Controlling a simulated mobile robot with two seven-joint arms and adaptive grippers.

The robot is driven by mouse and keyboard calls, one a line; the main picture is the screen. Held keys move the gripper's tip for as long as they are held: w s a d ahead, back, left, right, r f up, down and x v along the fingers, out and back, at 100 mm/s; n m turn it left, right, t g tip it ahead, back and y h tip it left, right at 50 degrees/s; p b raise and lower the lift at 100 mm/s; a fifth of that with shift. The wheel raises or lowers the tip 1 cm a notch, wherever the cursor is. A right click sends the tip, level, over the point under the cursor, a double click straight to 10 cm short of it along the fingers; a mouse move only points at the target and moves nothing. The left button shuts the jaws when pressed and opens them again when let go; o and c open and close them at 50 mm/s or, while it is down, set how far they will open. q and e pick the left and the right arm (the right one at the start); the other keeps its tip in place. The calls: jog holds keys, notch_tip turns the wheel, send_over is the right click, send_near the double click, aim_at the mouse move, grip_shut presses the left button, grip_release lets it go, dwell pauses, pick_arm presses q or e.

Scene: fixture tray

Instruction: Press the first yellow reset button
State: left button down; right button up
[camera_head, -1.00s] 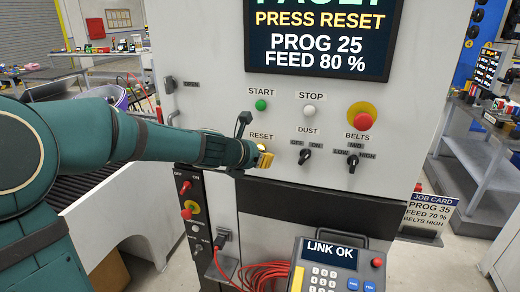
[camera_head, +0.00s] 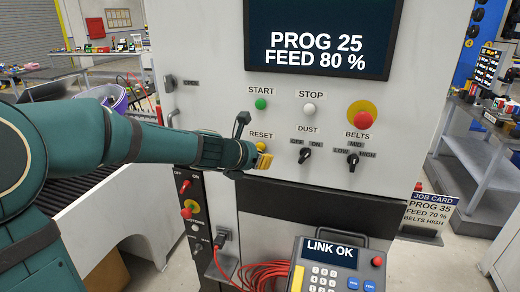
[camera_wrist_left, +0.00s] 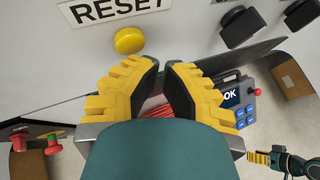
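The yellow round reset button (camera_wrist_left: 129,40) sits on the pale panel under the RESET label (camera_wrist_left: 110,8) in the left wrist view. In the head view the RESET label (camera_head: 261,135) shows, with the button largely behind my left gripper (camera_head: 264,161). In the wrist view my left gripper (camera_wrist_left: 161,64) has its yellow fingers with dark pads drawn together at the tips, holding nothing. The tips are just below and right of the button, apart from it in the picture. My right gripper (camera_wrist_left: 257,158) shows small at the lower right; its opening is unclear.
The screen (camera_head: 325,40) reads PROG 25, FEED 80 %. A pendant (camera_head: 335,270) reading LINK OK stands below. A job card (camera_head: 430,213) stands right.

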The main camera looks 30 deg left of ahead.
pick_arm(q)
jog(key=shift+s, duration=0.2)
jog(key=shift+s+d+b, duration=0.1)
jog(key=shift+s+d, duration=0.1)
jog(key=shift+s, duration=0.6)
jog(key=shift+s+d+b, duration=0.1)
jog(key=shift+s+d, duration=0.15)
jog(key=shift+s, duration=0.55)
jog(key=shift+s+d+b, duration=0.1)
jog(key=shift+s+d, duration=0.1)
jog(key=shift+s, duration=0.6)
